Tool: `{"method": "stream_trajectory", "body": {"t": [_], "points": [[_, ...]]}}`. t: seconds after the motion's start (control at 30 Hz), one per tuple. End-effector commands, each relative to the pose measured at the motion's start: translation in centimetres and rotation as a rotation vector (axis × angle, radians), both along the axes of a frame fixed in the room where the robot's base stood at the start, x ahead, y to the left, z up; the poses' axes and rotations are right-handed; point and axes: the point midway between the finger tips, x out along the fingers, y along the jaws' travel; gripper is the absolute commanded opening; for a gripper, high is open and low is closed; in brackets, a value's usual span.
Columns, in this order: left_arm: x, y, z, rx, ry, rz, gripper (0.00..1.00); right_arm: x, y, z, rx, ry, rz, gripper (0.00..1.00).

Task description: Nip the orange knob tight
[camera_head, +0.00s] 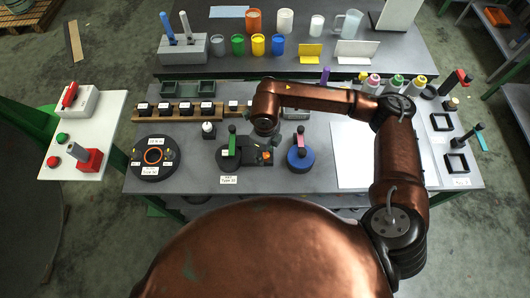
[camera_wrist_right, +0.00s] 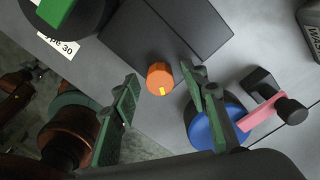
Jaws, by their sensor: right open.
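The orange knob (camera_wrist_right: 160,76) is a short cylinder with a yellow mark, on the near edge of a dark block (camera_wrist_right: 188,22). The knob also shows in the head view (camera_head: 267,154), small and close under my right wrist. My right gripper (camera_wrist_right: 166,92) is open, with its two green-padded fingers on either side of the knob in the wrist view. A gap shows between the knob and each finger, and no contact is visible. How far the fingertips are above the knob is hard to tell. My left gripper is not in view.
A blue disc with a pink lever (camera_head: 301,155) stands right of the block, close to the right finger in the wrist view. A dark disc with a green lever (camera_head: 229,153) stands to the left. A black ring fixture (camera_head: 142,170) is further left on the grey table (camera_head: 195,180).

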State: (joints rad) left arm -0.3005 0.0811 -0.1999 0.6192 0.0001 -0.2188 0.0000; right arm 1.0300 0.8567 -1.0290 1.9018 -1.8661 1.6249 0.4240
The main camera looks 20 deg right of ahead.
Motion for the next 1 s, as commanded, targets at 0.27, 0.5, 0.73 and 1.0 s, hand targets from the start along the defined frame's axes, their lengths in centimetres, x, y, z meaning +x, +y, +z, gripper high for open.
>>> {"method": "stream_trajectory", "body": {"t": [0.27, 0.5, 0.73, 1.0], "points": [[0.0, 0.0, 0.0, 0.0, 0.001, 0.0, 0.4, 0.2, 0.0, 3.4, 0.001, -0.006, 0.0, 0.41], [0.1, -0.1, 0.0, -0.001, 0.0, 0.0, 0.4, 0.1, 0.0, 8.4, 0.001, -0.005, 0.001, 0.41], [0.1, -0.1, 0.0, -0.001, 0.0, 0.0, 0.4, 0.1, 0.0, 11.4, -0.001, -0.002, -0.001, 0.41], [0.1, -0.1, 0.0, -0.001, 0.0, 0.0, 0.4, 0.0, 0.0, 12.0, 0.0, 0.0, -0.001, 0.41]]}}
